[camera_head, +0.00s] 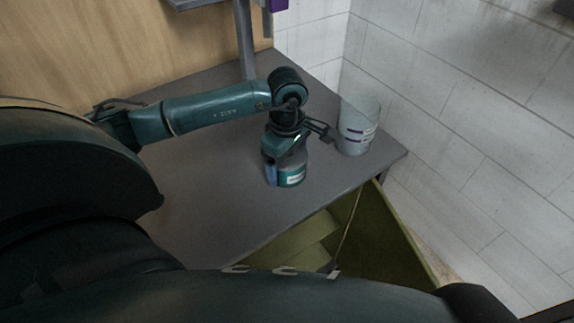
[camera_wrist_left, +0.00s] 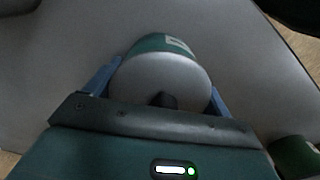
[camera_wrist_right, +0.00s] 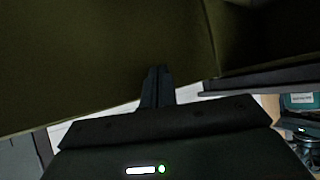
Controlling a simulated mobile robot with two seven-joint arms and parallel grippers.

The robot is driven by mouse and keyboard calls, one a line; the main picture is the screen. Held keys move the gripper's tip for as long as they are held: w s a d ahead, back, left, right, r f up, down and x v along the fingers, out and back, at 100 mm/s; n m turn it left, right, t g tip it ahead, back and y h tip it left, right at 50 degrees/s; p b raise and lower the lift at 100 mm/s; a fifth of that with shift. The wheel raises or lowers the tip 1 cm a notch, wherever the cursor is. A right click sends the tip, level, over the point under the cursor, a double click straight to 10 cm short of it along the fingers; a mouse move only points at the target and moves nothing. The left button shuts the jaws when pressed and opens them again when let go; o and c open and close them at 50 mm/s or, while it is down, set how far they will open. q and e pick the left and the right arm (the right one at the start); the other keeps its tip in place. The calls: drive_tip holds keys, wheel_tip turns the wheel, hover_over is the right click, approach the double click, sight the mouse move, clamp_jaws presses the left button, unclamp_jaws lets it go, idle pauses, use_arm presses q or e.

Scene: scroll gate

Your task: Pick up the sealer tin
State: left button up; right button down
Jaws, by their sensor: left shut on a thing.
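The sealer tin (camera_head: 291,177), a grey tin with a teal and white label, is upright at the table's front edge side in the head view. My left gripper (camera_head: 287,165) comes down on it from above. In the left wrist view the tin (camera_wrist_left: 165,68) lies between the two blue fingers of my left gripper (camera_wrist_left: 163,80), which are shut on its sides. Whether its base touches the table is hard to tell. My right gripper (camera_wrist_right: 157,72) has its dark fingers together and empty in the right wrist view. It cannot be made out in the head view.
The grey table (camera_head: 205,205) is mostly bare. A pale bucket (camera_head: 357,128) stands close to the right of the tin, near the table's right corner. An olive box (camera_head: 392,235) is below the front edge. A white block wall (camera_head: 460,110) bounds the right.

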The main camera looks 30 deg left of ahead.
use_arm(q)
drive_tip(key=c, duration=0.5)
drive_tip(key=shift+o, duration=0.2)
drive_tip(key=shift+r, duration=0.15)
